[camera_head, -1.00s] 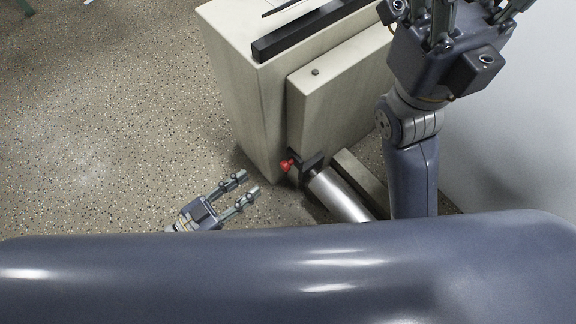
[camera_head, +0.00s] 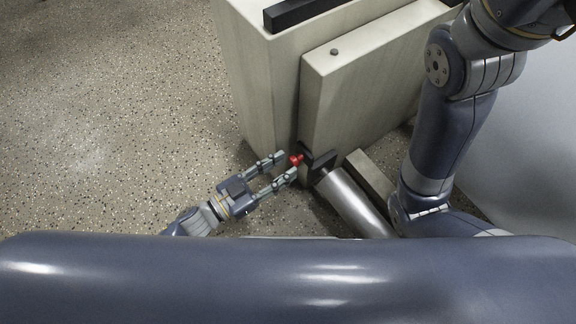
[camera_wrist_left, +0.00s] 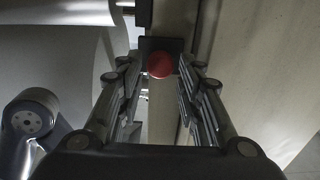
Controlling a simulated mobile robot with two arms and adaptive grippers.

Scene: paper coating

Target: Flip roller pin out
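The red roller pin (camera_head: 296,159) sticks out from a black bracket (camera_head: 321,163) on the side of the beige machine. The bracket holds the end of a metallic roller (camera_head: 352,203). My left gripper (camera_head: 287,165) is open, with its fingertips close to the red pin. In the left wrist view the round red knob of the pin (camera_wrist_left: 160,65) lies between the two open fingers (camera_wrist_left: 157,88), near their tips. I cannot tell whether a finger touches it. My right arm is at the upper right, and its gripper is out of the frame.
The beige machine body (camera_head: 365,85) stands just beyond the pin, with a black bar (camera_head: 298,13) on top. A pale beam (camera_head: 370,178) runs beside the roller. The speckled floor (camera_head: 110,120) at the left is clear.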

